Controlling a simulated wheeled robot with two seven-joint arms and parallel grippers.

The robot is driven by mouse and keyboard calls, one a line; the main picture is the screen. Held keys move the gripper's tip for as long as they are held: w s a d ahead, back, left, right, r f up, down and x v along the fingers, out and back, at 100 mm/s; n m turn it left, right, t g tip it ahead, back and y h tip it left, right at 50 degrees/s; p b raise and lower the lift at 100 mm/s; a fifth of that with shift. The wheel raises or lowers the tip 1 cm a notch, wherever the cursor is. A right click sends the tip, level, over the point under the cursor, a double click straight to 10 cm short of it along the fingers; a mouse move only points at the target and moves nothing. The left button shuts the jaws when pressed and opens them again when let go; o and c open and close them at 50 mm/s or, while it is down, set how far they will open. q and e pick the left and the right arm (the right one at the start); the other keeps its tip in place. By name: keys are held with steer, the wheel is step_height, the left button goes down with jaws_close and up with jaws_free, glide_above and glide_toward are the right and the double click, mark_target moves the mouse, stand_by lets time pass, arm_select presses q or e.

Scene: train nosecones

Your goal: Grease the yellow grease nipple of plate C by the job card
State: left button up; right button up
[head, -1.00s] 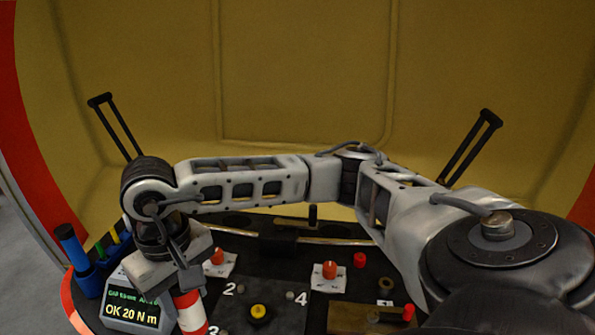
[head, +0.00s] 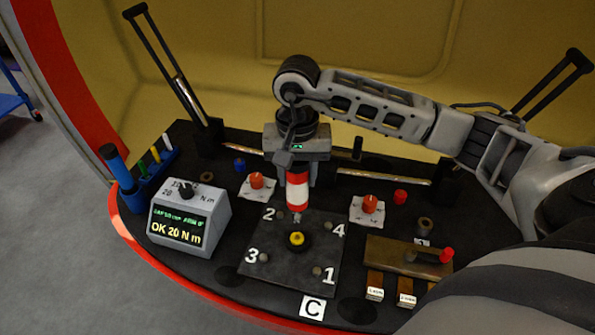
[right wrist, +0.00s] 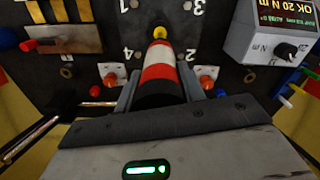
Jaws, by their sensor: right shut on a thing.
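Plate C (head: 312,262) is a dark square plate with white numbers 1, 2, 3 and 4 at its corners and a white "C" label (head: 312,307) in front of it. The yellow grease nipple (head: 297,239) stands at its middle; it also shows in the right wrist view (right wrist: 159,33). My right gripper (head: 297,168) is shut on a red and white striped tool (head: 298,190), held upright with its tip down. The tip is close behind the nipple in the picture; I cannot tell whether they touch. My left gripper is not in view.
A grey box (head: 190,220) at the left reads "OK 20 N m". Red knobs (head: 257,181) on white cards flank the plate's far side. A brown block with a red-ended lever (head: 410,255) is at the right. A blue holder with coloured sticks (head: 150,165) is at the far left.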

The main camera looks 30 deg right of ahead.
mark_target(297, 196)
steer(key=shift+f+b, duration=0.15)
steer(key=shift+b, duration=0.15)
steer(key=shift+f+b, duration=0.6)
step_height(297, 196, down, 2)
steer(key=shift+b, duration=1.05)
steer(key=shift+f+b, duration=0.55)
steer(key=shift+b, duration=0.05)
steer(key=shift+f+b, duration=0.4)
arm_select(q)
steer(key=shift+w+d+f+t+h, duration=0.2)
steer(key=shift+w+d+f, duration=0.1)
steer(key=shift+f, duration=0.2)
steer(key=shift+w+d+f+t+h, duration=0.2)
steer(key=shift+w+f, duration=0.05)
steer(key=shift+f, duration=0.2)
arm_select(e)
steer(key=shift+f, duration=0.1)
arm_select(q)
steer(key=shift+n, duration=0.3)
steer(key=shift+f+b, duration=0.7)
steer(key=shift+b, duration=0.15)
arm_select(e)
steer(key=shift+f, duration=0.65)
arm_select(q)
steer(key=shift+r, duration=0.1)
arm_select(e)
steer(key=shift+r, duration=0.2)
